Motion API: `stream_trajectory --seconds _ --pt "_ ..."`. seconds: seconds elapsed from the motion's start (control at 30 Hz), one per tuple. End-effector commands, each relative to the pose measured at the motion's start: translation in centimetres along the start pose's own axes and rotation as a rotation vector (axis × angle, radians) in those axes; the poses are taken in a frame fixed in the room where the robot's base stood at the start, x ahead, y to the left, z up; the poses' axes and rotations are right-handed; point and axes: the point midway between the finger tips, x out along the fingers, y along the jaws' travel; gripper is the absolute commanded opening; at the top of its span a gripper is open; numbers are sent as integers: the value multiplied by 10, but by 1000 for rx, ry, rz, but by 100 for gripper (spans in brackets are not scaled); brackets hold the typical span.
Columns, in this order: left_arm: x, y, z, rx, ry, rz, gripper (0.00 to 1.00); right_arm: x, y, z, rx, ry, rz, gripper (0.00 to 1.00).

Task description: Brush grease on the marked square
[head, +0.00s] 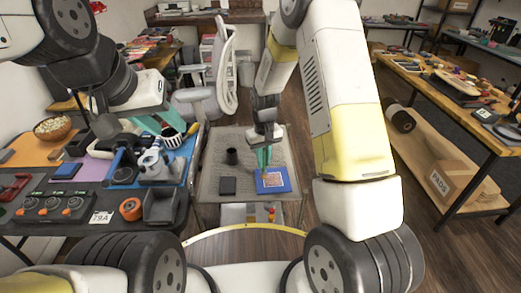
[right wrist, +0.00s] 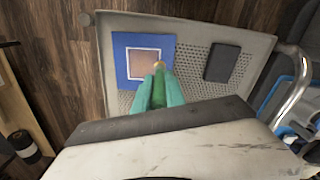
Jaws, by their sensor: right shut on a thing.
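A blue board (head: 286,187) lies on the grey perforated cart top, with a white-outlined brownish square (head: 271,180) on it. The right wrist view also shows the blue board (right wrist: 125,42) and the marked square (right wrist: 144,64). My right gripper (head: 264,157) is over the board, shut on a green-handled brush (right wrist: 158,88) with a tan tip. The tip appears at the square's lower right edge in the wrist view; I cannot tell whether it touches. My left gripper (head: 161,123) is over the left table, its teal fingers apart, near a black-and-white striped item (head: 171,138).
On the cart (head: 208,183) stand a dark cup (head: 231,156) and a flat black block (head: 228,186), left of the board. The left table is crowded with tools, an orange roll (head: 131,209) and a bowl (head: 52,128). A wooden bench (head: 440,95) stands at the right.

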Motion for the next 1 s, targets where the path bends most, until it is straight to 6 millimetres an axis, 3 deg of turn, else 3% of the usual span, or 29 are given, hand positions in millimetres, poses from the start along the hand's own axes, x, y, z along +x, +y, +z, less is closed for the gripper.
stream_trajectory --seconds 0.6,1.0 --pt "0 0 0 0 0 0 36 -54 4 1 2 -2 0 0" --pt "0 0 0 0 0 0 36 -59 4 2 3 -3 0 0"
